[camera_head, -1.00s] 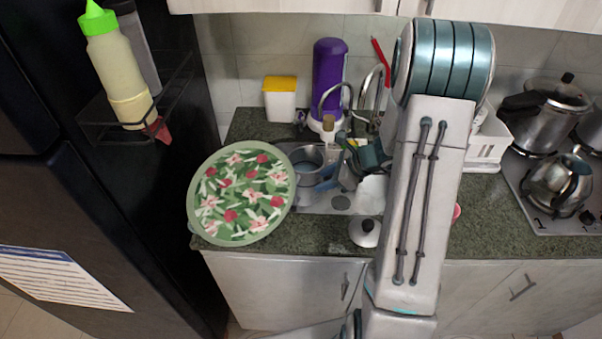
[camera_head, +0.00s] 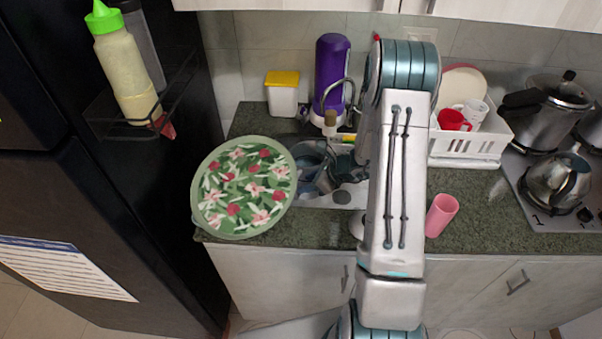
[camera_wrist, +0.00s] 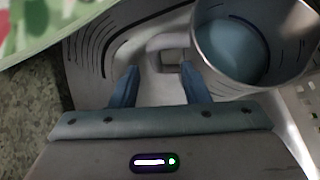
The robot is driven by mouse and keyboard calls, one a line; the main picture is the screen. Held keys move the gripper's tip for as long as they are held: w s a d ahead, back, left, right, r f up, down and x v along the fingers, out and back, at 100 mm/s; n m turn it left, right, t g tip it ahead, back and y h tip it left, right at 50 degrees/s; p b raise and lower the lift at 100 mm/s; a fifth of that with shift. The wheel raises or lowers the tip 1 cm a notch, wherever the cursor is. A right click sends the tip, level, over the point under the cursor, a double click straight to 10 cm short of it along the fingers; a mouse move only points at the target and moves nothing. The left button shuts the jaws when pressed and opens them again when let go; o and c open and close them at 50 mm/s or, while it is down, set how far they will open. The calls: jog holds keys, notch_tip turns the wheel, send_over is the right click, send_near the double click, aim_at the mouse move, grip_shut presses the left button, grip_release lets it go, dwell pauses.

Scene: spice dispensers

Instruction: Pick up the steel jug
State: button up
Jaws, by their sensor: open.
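The steel jug (camera_head: 310,160) stands in the sink at the back of the counter, just right of the floral round tray. In the wrist view the jug (camera_wrist: 238,48) is at the upper right, and I look down into its blue-grey inside. Its squared handle (camera_wrist: 168,50) sticks out to the left. My gripper (camera_wrist: 159,70) is open, with its two blue fingers apart and the handle ahead of the gap between them. Nothing is held. In the head view my arm hides most of the gripper.
The floral tray (camera_head: 243,187) lies close on the left, its edge showing in the wrist view. A tap and a purple bottle (camera_head: 331,72) stand behind the sink. A pink cup (camera_head: 441,214) and a white dish rack (camera_head: 468,143) are to the right. The fridge stands far left.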

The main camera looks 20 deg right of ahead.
aim_at(300, 185)
jog(key=p+x, duration=0.1)
jog(key=x, duration=0.3)
jog(key=shift+s+a+f, duration=0.1)
jog(key=shift+a+f, duration=0.1)
grip_shut()
dwell(1.2)
jog(key=shift+r, duration=0.1)
